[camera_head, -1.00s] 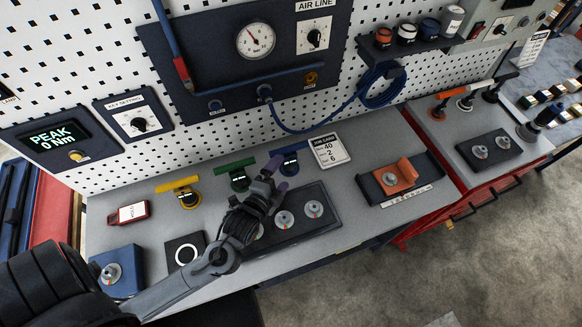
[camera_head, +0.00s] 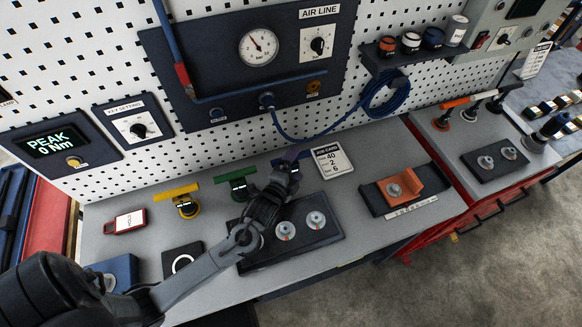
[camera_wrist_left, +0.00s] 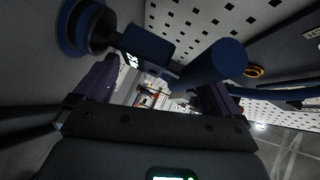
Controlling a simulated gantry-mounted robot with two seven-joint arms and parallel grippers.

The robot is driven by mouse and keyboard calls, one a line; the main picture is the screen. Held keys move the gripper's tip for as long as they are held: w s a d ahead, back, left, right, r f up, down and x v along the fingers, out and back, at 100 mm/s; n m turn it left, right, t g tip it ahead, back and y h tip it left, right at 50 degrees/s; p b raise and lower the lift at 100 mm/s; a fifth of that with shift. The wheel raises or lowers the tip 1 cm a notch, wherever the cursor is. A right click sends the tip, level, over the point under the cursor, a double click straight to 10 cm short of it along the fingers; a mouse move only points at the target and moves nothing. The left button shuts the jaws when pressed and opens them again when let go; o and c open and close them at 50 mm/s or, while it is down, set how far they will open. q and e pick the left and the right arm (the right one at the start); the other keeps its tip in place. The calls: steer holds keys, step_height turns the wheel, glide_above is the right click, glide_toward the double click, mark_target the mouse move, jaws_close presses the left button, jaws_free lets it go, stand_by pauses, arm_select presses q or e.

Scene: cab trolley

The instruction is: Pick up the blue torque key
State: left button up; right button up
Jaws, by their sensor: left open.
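The blue torque key (camera_wrist_left: 150,45) shows large in the left wrist view, with a round blue end at upper left, a small lit display and a thick cylindrical handle. In the head view it is mostly hidden behind my left gripper (camera_head: 289,164). That gripper is open at the back of the bench, with its fingers around the key in the left wrist view (camera_wrist_left: 155,95). Whether either finger touches the key, I cannot tell. The green key (camera_head: 237,184) and the yellow key (camera_head: 182,199) stand to the left of it. My right gripper is out of view.
A job card (camera_head: 332,161) stands just right of the gripper. A dark tray (camera_head: 312,243) with round fittings lies below the arm. The pegboard (camera_head: 220,140) rises close behind. An orange block (camera_head: 412,182) sits to the right, with bare bench (camera_head: 365,140) behind it.

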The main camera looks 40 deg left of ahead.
arm_select(q)
steer(key=shift+x, duration=1)
steer(key=c, duration=0.9)
steer(key=shift+c, duration=0.4)
steer(key=shift+r, duration=0.1)
